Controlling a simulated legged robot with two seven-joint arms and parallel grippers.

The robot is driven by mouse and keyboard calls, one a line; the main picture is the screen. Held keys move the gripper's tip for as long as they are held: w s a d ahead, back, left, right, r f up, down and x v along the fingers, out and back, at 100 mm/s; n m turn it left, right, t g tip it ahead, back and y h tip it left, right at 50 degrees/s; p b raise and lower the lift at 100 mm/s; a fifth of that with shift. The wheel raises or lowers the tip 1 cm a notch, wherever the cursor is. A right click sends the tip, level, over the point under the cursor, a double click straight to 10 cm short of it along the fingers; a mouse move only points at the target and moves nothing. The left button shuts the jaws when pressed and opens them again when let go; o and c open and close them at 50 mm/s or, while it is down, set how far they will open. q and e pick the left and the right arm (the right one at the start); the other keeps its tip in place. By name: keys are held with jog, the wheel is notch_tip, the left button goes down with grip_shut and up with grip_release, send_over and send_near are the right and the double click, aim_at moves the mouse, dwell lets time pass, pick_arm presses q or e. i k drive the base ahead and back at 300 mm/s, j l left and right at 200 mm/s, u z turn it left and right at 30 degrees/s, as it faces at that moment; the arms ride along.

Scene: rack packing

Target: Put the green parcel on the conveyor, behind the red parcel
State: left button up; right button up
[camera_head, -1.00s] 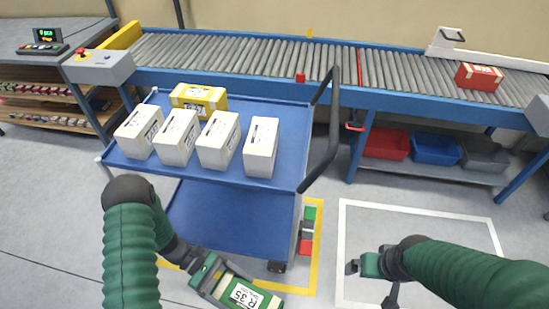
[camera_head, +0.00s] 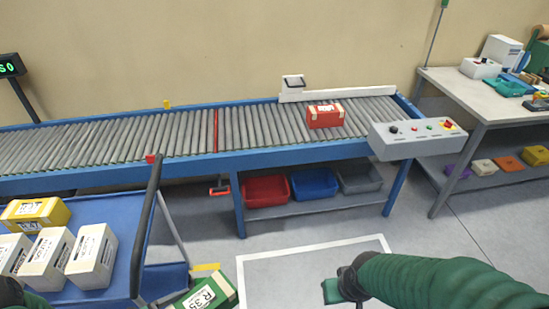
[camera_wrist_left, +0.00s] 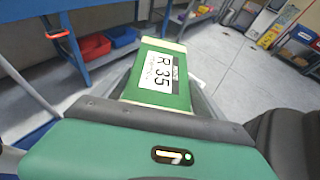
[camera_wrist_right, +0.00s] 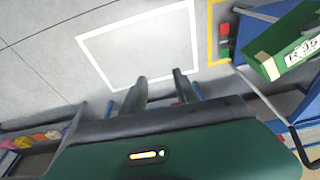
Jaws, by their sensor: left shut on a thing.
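The green parcel (camera_head: 205,293) with a white R 35 label is at the bottom of the head view, partly cut off. My left gripper (camera_wrist_left: 155,112) is shut on it, as the left wrist view shows; the parcel (camera_wrist_left: 160,78) sticks out ahead of the hand. The parcel also shows at the right of the right wrist view (camera_wrist_right: 287,48). The red parcel (camera_head: 325,116) lies on the right part of the roller conveyor (camera_head: 110,139), clear of both grippers. My right gripper (camera_wrist_right: 161,85) is empty, its fingers apart, over the floor right of the cart.
A blue cart (camera_head: 110,209) with white parcels (camera_head: 92,256) and a yellow parcel (camera_head: 35,213) stands at left; its upright handle (camera_head: 146,225) rises between cart and conveyor. A grey control box (camera_head: 415,138) juts out at the conveyor's right end. Bins (camera_head: 314,183) sit below.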

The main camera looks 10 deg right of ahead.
aim_at(383, 118)
jog(key=i+l, duration=0.15)
jog(key=l, duration=0.25)
jog(key=i+l, duration=0.1)
jog(key=l, duration=0.3)
jog(key=i+l+z, duration=0.1)
jog(key=l, duration=0.25)
jog(key=i+l, duration=0.2)
jog(key=l, duration=0.2)
jog(key=i+l, duration=0.15)
jog(key=l, duration=0.2)
jog(key=i+l+z, duration=0.1)
jog(key=l, duration=0.3)
jog(key=i+l, duration=0.2)
jog(key=l, duration=0.15)
jog(key=i+l, duration=0.15)
jog(key=l, duration=0.25)
jog(key=z, duration=0.05)
